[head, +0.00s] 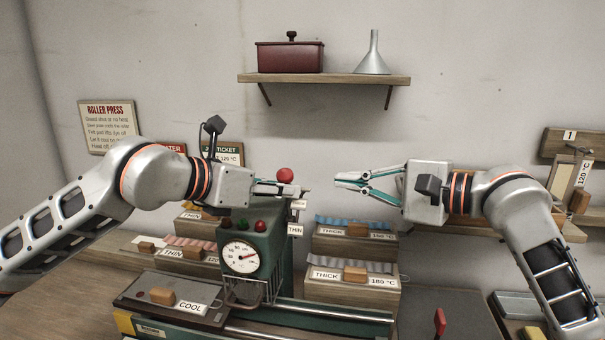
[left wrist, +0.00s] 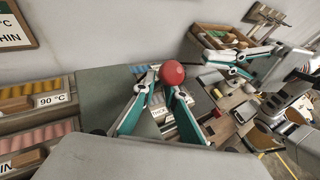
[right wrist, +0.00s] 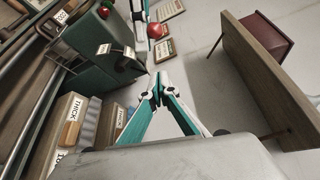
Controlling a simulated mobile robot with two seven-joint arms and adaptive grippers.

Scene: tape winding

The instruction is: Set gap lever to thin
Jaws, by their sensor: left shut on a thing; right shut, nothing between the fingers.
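The gap lever shows as a round red knob (head: 285,175) at the top of the green roller press (head: 268,232). A THIN label (head: 295,230) is on the press's right side, below the knob; a smaller label above it is unreadable. My left gripper (head: 297,188) is shut on the gap lever, its fingers close around the knob, which also shows at the fingertips in the left wrist view (left wrist: 172,73). The lever's stem is mostly hidden by the fingers.
Drawers labelled THICK (head: 340,276) stand right of the press, with THIN drawers (head: 178,253) at left. A dial (head: 240,257) and a COOL panel (head: 172,300) are in front. A wall shelf (head: 325,79) holds a maroon box and funnel.

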